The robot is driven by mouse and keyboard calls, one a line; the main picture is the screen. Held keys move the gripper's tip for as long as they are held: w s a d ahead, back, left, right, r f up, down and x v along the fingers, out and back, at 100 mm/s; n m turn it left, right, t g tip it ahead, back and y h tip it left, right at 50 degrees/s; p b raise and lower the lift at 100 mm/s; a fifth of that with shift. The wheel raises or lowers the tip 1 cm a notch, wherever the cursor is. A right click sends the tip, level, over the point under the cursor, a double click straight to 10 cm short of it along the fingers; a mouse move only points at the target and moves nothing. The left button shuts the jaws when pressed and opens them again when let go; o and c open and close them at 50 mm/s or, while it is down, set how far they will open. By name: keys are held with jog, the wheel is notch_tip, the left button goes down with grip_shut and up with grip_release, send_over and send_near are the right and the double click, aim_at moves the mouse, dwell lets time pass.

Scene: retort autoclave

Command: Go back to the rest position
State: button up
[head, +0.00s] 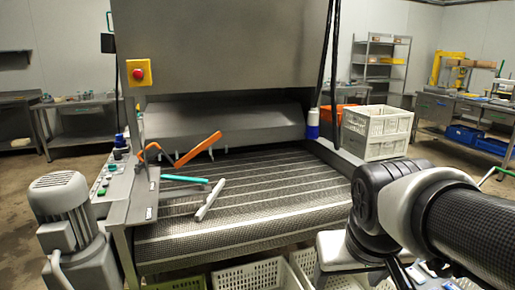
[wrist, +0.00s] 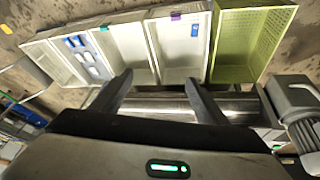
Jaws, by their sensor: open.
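My gripper (wrist: 158,78) shows in the wrist view with its two dark fingers spread apart. Nothing is between the fingers. In the wrist view they point toward a row of crates beyond a metal roller (wrist: 155,105). In the head view my arm reaches in from the right edge to the front right of the conveyor belt (head: 255,215). The gripper itself cannot be made out there.
On the belt lie an orange piece (head: 198,149), a teal piece (head: 184,179) and a grey piece (head: 210,200). A motor (head: 62,210) stands at left. White crates (head: 375,135) are stacked behind the belt's right side. A green crate (wrist: 250,40) ends the crate row.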

jog(key=s+a+r+t+y, duration=0.1)
jog(key=s+a+r, duration=0.1)
jog(key=s, duration=0.2)
notch_tip(320, 180, up, 22)
jog(key=p, duration=2.2)
jog(key=shift+s+d+r+p, duration=0.15)
jog(key=shift+d+r+p, duration=0.05)
jog(key=shift+p, duration=0.15)
